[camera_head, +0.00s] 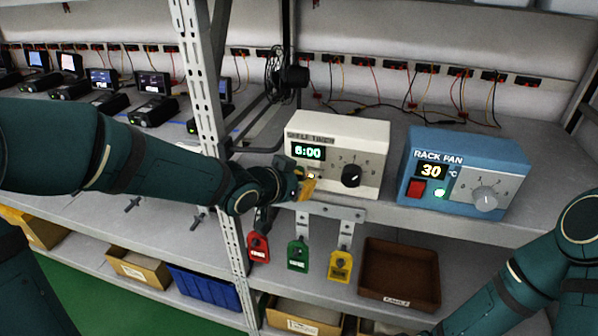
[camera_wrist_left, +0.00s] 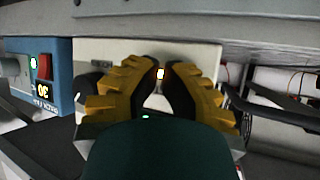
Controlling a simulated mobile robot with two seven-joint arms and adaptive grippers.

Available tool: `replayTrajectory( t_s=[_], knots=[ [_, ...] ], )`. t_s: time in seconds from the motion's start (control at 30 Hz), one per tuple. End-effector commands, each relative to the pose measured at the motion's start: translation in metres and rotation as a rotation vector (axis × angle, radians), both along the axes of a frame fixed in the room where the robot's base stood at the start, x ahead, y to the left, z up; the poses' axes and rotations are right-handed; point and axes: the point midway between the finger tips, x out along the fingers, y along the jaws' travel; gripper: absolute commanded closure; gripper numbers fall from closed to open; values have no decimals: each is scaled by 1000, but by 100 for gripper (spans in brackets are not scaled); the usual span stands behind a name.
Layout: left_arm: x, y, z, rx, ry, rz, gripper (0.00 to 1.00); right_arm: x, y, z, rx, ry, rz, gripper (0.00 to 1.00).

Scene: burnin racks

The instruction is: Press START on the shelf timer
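The shelf timer (camera_head: 371,137) is a white box with a green display reading 6:00 and a black knob (camera_head: 351,176). It stands on the middle shelf. My left gripper (camera_head: 308,187) is in front of its lower left face, below the display. In the left wrist view, its yellow fingers (camera_wrist_left: 164,76) have a narrow gap between their black pads. A small lit spot (camera_wrist_left: 160,73) on the timer's face shows through that gap. I cannot read a START label or tell whether the fingertips touch the face. My right gripper is out of view.
The blue rack fan box (camera_head: 462,150), reading 30, stands right of the timer. Red (camera_head: 258,247), green (camera_head: 298,255) and yellow (camera_head: 340,266) tags hang below the shelf edge beside a brown tray (camera_head: 378,292). A perforated metal post (camera_head: 205,80) rises left of the timer.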

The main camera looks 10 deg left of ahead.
Motion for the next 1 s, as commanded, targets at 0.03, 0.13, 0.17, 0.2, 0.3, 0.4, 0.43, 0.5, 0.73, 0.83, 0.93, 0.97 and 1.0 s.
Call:
replayTrajectory(
  t_s=[0.03, 0.13, 0.17, 0.2, 0.3, 0.4, 0.43, 0.5, 0.73, 0.83, 0.93, 0.97, 1.0],
  knots=[
    [-3, 0, -1, 0, 0, 0, 100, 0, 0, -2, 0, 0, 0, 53],
    [-8, 0, -1, 0, -2, -1, 100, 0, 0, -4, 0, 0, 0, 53],
    [-9, 0, -1, 0, -2, -1, 100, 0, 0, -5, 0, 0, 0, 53],
    [-11, 0, -1, 0, -1, -1, 100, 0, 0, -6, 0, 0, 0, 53],
    [-13, 0, -1, 0, 0, -1, 100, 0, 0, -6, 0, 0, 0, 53],
    [-13, 0, -1, 0, 0, -1, 100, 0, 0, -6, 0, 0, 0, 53],
    [-13, 0, 0, 0, 0, -1, 100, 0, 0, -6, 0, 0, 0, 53],
    [-13, 0, 0, 1, 0, 0, 100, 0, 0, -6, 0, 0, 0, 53],
    [-24, 1, -1, -1, -2, 0, 100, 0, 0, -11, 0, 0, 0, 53],
    [-33, 1, -1, -1, -1, 0, 100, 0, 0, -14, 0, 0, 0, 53],
    [-42, 1, -1, 0, -1, -1, 100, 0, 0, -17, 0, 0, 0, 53],
    [-45, 1, -1, 0, -1, -1, 100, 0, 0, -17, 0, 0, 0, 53],
    [-48, 2, 0, 0, -2, -1, 100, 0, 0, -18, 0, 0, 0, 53]
  ],
)
